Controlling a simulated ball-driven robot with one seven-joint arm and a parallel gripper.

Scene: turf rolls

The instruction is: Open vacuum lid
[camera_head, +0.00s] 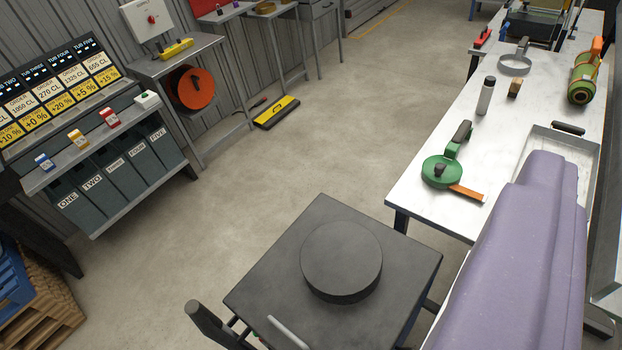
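A dark square top (262,283) with a thick round dark disc (341,258) on it stands at the bottom middle. It may be the vacuum lid, but no label shows this. The disc lies flat, and I see no gap under the square top. A pale bar (288,332) lies at its front edge, cut off by the picture's bottom. A dark upright lever or post (207,322) stands to its left. I cannot make out my gripper's fingers in this view.
A white workbench (410,205) on the right carries a green tool (438,170), a grey bottle (486,97) and a green roll (584,78). Labelled bins (110,180) stand at left. A yellow-and-black tool (276,112) lies on the floor. The middle floor is clear.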

